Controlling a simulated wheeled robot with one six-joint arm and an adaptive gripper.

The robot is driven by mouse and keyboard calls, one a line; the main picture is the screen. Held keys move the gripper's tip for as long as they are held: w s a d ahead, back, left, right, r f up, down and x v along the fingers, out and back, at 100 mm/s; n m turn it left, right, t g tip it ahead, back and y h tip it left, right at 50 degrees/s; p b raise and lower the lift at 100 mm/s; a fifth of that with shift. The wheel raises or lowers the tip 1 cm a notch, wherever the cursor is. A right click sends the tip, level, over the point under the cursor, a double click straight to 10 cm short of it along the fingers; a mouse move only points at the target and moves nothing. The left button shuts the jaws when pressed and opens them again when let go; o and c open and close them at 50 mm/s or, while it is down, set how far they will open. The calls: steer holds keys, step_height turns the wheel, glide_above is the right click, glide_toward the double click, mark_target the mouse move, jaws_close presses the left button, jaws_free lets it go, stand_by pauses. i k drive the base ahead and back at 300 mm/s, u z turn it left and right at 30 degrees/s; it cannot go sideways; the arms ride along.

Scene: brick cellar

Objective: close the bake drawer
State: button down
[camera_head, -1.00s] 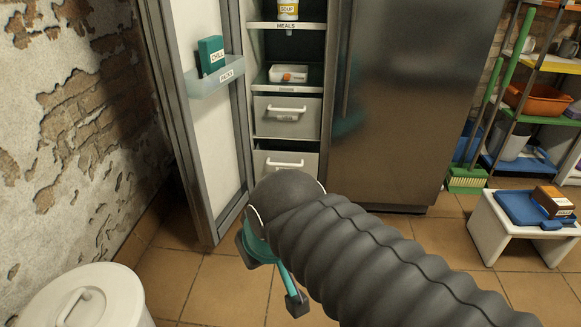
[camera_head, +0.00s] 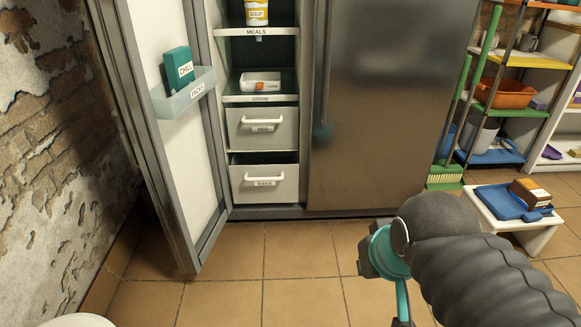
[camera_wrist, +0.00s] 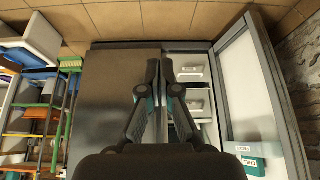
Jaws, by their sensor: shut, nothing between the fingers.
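The bake drawer (camera_head: 263,188) is the lower of two pale drawers in the open fridge compartment, with a white bar handle and a small label. A dark gap shows above its front; how far it stands out is hard to tell. In the wrist view, which is upside down, the bake drawer (camera_wrist: 188,74) lies right of the fingertips. My gripper (camera_wrist: 160,66) is shut and empty, apart from the drawer. In the head view, my gripper is at the lower right, in front of the fridge, with its fingertips near or beyond the bottom edge.
The upper drawer (camera_head: 262,130) sits above the bake drawer. The open fridge door (camera_head: 170,150) with its rack stands at the left. The closed steel door (camera_head: 385,110) is at the right. A low white stool (camera_head: 520,228) stands further right. The tiled floor before the fridge is clear.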

mark_target(235, 184)
steer(key=z, duration=0.05)
steer(key=i, duration=0.95)
steer(key=u, duration=0.05)
